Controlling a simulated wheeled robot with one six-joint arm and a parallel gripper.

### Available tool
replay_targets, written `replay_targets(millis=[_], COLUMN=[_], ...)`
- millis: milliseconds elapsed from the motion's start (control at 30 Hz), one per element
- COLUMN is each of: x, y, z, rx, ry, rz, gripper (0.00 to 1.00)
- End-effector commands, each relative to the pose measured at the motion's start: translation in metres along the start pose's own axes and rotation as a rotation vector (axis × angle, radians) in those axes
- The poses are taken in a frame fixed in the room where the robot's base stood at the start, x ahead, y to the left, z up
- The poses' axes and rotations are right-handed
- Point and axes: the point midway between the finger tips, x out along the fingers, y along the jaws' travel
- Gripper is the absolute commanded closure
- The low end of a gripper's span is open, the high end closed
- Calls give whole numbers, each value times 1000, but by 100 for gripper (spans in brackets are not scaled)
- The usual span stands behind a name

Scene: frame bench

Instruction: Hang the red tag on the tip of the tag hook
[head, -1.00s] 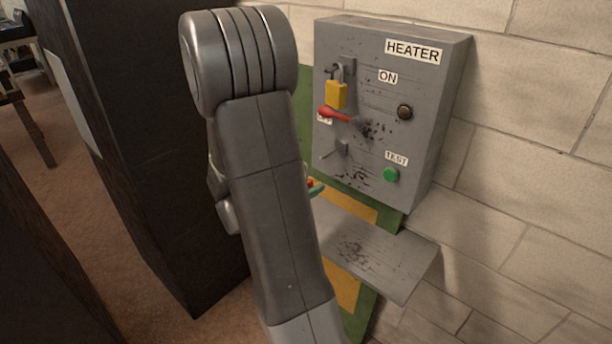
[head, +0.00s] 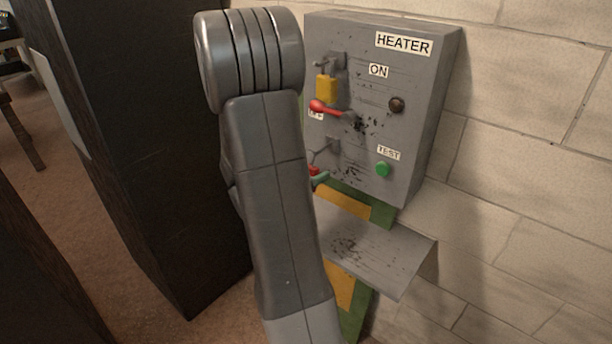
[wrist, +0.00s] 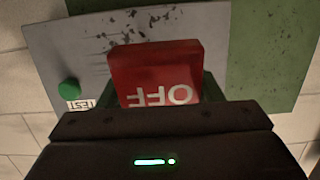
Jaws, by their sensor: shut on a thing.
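The red tag (wrist: 152,68), with OFF upside down on it, is held between the green-tipped fingers of my gripper (wrist: 160,88) in the wrist view. In the head view, only a small red part of the tag (head: 313,170) and a green fingertip show past my arm. The grey tag hook (head: 331,146) sticks out from the lower left of the panel, just above and beside the tag. My arm hides most of the gripper. I cannot tell whether the tag touches the hook, and the hook is not clear in the wrist view.
The grey HEATER box (head: 420,110) carries a yellow padlock (head: 326,88), a red lever (head: 327,107) towards OFF, a dark knob (head: 396,104) and a green TEST button (head: 383,169). A grey shelf (head: 375,255) juts out below. A dark cabinet (head: 140,150) stands left.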

Motion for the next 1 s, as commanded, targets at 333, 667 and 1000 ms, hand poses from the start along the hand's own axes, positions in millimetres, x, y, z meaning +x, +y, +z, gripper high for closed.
replay_targets(millis=[333, 667, 1000], x=[22, 41, 59], y=[0, 0, 0], z=[-3, -6, -5], rx=[1, 0, -1], ry=[1, 1, 0], rz=[1, 2, 1], gripper=[63, 63, 63])
